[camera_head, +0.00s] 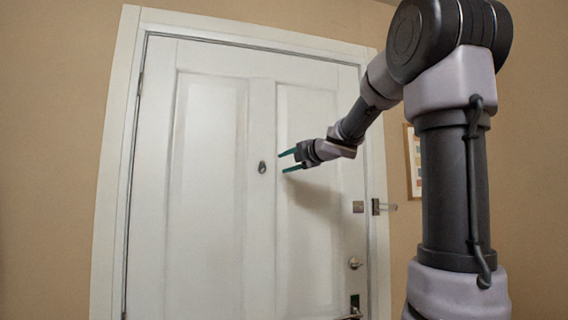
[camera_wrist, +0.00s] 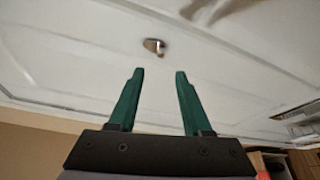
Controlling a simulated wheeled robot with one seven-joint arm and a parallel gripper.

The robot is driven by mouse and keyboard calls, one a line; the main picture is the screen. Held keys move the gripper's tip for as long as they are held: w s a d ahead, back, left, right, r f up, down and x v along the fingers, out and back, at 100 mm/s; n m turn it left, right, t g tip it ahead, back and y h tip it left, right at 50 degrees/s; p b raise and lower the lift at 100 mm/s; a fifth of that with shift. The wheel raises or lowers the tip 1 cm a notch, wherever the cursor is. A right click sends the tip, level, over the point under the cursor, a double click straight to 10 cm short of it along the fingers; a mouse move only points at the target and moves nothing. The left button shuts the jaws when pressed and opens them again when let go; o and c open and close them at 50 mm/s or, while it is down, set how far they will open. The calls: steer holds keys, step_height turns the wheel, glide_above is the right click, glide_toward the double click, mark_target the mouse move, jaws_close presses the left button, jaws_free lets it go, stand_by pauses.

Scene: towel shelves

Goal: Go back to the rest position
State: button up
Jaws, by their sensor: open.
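My gripper (camera_head: 287,161) is raised in front of a white panelled door, its green fingers pointing left in the head view. In the wrist view the gripper (camera_wrist: 158,74) shows two green fingers spread apart with nothing between them. My arm reaches in from the right side of the head view. No object is held.
The closed white door (camera_head: 212,180) fills the middle of the head view. A small dark fitting (camera_head: 262,167) sits near the fingertips; a metal fitting also shows in the wrist view (camera_wrist: 154,46). A door handle (camera_head: 354,309) is low right. A framed picture (camera_head: 412,160) hangs right.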

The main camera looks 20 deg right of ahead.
stand_by(0.3)
steer(key=s+d+f+m+h, duration=0.3)
steer(key=s+m+h, duration=0.15)
steer(key=m, duration=0.45)
steer(key=s+d+f+m+h, duration=0.2)
steer(key=s+d+m+h, duration=0.3)
steer(key=m, duration=0.4)
steer(key=s+a+f+m+g+y, duration=0.2)
steer(key=s+a+f+m+g, duration=0.2)
steer(key=s+f, duration=0.5)
steer(key=s+a+f+m+g+y, duration=0.3)
steer(key=s+a+f+m, duration=0.3)
steer(key=s+f, duration=0.4)
steer(key=shift+s+a+m+g, duration=0.35)
steer(key=shift+s+m+g, duration=0.35)
steer(key=shift+s+g, duration=0.1)
steer(key=shift+y, duration=0.25)
